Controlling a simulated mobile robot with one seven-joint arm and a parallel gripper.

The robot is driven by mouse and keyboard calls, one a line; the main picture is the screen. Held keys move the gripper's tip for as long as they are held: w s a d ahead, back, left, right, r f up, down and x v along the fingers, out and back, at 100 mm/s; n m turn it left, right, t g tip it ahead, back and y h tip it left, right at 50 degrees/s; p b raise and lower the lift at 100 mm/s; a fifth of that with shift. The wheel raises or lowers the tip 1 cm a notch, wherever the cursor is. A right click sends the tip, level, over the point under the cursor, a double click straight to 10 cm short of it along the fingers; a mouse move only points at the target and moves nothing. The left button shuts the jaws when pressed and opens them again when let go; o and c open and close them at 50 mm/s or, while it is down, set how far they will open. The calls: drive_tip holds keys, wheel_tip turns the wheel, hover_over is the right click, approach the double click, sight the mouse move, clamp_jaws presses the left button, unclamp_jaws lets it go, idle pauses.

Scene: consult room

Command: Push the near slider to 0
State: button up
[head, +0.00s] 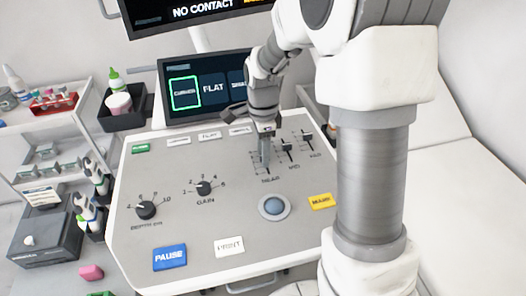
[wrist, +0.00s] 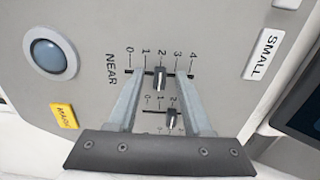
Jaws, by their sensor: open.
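The near slider's black knob (wrist: 160,77) stands at about 2 on its 0 to 4 scale in the wrist view. The 0 mark is at the left end of the slot, on the side of the NEAR label. My gripper (wrist: 158,72) is open, with one finger on each side of the knob; I cannot tell whether either finger touches it. In the head view my gripper (head: 266,160) points down over the near slider, and its fingers hide the knob.
The mid slider (head: 287,147) and far slider (head: 307,136) stand close to the right. The blue trackball (head: 275,207) and yellow MARK key (head: 320,201) lie in front. The console's screen (head: 210,88) stands behind. Dials (head: 146,210) are at the left.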

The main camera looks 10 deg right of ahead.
clamp_jaws()
idle(1.4)
